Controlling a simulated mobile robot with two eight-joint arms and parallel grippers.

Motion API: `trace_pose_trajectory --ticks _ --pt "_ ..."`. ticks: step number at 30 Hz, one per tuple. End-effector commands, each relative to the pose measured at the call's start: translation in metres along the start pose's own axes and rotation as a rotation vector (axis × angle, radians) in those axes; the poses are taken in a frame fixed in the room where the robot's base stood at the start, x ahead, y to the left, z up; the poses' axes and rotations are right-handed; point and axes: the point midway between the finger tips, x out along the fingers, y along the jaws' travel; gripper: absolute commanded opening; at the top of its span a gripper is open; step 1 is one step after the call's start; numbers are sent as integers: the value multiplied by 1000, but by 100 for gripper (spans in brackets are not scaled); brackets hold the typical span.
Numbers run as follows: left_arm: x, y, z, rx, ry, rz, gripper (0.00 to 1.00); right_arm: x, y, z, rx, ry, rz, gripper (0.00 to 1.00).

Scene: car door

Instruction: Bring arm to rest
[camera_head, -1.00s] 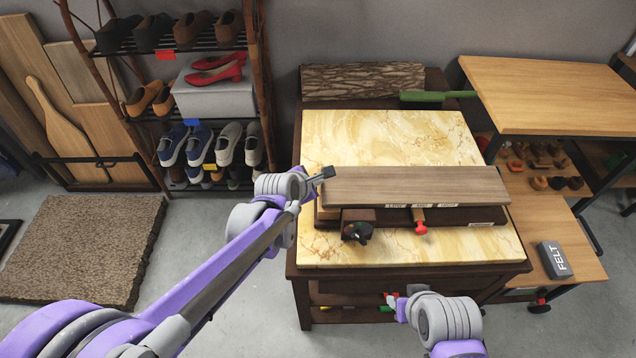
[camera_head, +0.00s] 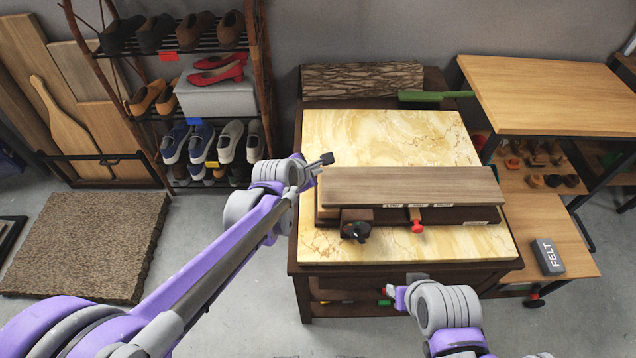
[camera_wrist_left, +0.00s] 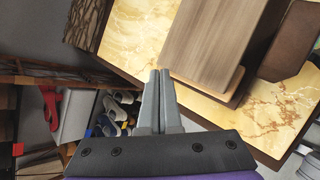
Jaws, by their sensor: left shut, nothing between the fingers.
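My left arm comes in from the left in the head view, and its gripper (camera_head: 325,159) is at the left end of a wooden plank, over the marble top's left side. The left gripper also shows in the left wrist view (camera_wrist_left: 160,74), with its fingers together and nothing between them. I cannot tell whether the fingertips touch the plank. My right arm (camera_head: 445,305) is at the lower right of the head view, in front of the table. Its fingers do not show clearly.
The wooden plank (camera_head: 415,186) lies on a dark box-like piece on the marble-topped table (camera_head: 390,135). A black knob (camera_head: 355,231) and red handle (camera_head: 417,226) stick out in front. A shoe rack (camera_head: 212,120) stands left. A felt block (camera_head: 549,257) lies on a low bench right.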

Motion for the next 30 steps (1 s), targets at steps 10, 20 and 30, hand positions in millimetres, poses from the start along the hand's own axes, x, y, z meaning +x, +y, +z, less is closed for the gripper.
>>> trace_pose_trajectory --ticks 10,20,30 --pt "0 0 0 0 0 1 0 0 0 0 0 0 0 44" --pt "-38 1 -14 203 41 -11 0 -8 0 -5 0 3 0 44" --pt "-182 -37 -87 1146 181 -185 0 -39 0 -27 0 17 0 44"
